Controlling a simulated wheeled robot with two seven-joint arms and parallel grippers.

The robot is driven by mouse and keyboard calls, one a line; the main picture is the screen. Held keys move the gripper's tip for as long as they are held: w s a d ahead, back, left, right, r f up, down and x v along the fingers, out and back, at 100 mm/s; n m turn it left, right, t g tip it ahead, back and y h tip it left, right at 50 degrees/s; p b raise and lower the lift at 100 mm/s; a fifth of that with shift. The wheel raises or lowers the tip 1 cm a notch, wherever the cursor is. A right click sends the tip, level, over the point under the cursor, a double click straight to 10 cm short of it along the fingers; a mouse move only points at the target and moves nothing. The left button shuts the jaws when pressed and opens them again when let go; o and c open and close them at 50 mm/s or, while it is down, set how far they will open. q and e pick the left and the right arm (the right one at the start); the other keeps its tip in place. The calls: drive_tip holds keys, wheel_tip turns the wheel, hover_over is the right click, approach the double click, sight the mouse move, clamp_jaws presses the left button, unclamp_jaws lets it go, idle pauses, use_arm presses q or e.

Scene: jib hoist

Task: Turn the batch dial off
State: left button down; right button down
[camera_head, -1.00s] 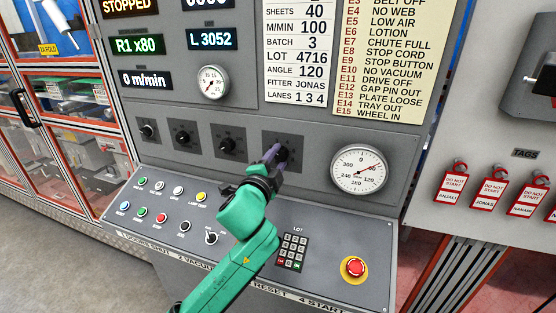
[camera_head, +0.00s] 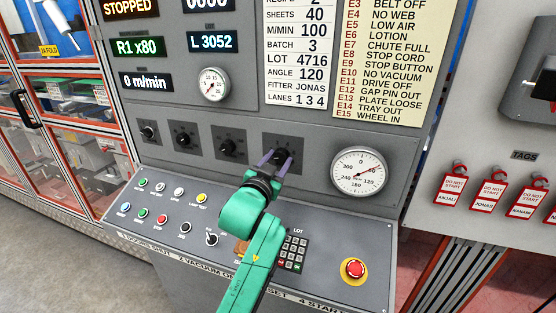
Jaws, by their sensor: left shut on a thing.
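Four-sided dark plates with black dials run in a row across the grey panel; their small labels are too small to read. My left gripper (camera_head: 276,160) is at the rightmost dial (camera_head: 283,153). Its two purple fingers are shut on the knob, one on each side. The fingers and wrist partly hide the knob, so its pointer setting cannot be read. The other dials, the left one (camera_head: 148,132), the second (camera_head: 184,139) and the third (camera_head: 228,147), are untouched. My right gripper is not in view.
A round white gauge (camera_head: 359,171) sits just right of the gripped dial. Below are push buttons, a keypad (camera_head: 293,252) beside my forearm, and a red emergency button (camera_head: 355,269). Red tags (camera_head: 492,189) hang at right.

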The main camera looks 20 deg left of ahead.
use_arm(q)
drive_tip(key=shift+f+n+p, duration=0.15)
drive_tip(key=shift+n+p, duration=0.15)
drive_tip(key=shift+n, duration=1.3)
drive_tip(key=shift+c, duration=1.8)
unclamp_jaws()
drive_tip(key=s, duration=1.4)
drive_tip(key=shift+s+a, duration=0.3)
drive_tip(key=shift+a, duration=0.15)
